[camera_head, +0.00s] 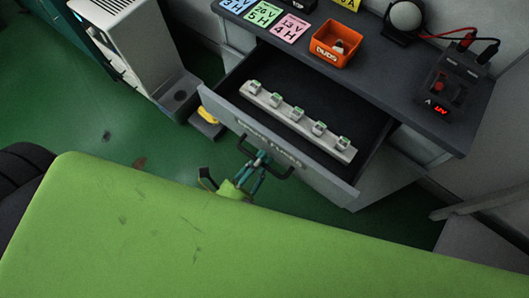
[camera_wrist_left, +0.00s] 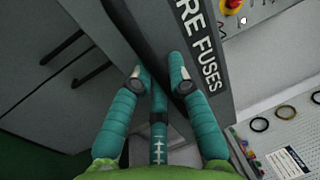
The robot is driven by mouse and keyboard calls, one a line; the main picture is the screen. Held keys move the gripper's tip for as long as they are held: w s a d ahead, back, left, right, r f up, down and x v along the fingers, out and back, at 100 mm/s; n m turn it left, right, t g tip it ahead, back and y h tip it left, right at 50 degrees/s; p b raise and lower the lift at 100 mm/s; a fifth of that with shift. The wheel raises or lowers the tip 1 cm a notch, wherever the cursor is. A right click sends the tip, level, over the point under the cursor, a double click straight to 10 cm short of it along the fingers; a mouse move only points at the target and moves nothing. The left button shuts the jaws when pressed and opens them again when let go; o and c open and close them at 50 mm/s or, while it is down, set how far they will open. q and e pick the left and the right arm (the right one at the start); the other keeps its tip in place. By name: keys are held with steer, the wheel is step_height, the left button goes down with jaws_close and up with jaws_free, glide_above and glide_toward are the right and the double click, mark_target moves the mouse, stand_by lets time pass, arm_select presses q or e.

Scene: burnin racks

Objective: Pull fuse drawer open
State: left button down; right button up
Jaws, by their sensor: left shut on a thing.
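The fuse drawer (camera_head: 325,185) stands open below the dark worktop, its interior showing in the head view. A pale strip (camera_head: 297,122) with several small fuse-like pieces in a row lies inside it. The drawer front has a dark bar handle (camera_head: 283,175). My left gripper (camera_head: 258,160), with teal fingers, is shut on this handle. In the left wrist view the teal fingertips (camera_wrist_left: 160,77) are at the drawer front, beside a label reading "RE FUSES" (camera_wrist_left: 200,45); the rest of the label is cut off. My right gripper is not in view.
The worktop (camera_head: 395,85) carries an orange bin marked "DUDS" (camera_head: 336,45), coloured cards (camera_head: 290,28) and a device with a red display (camera_head: 445,92). A white machine (camera_head: 145,50) stands at the left.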

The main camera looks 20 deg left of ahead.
arm_select(q)
steer(key=c, duration=1.2)
jaws_free()
steer(key=shift+o, duration=0.2)
steer(key=v, duration=1.2)
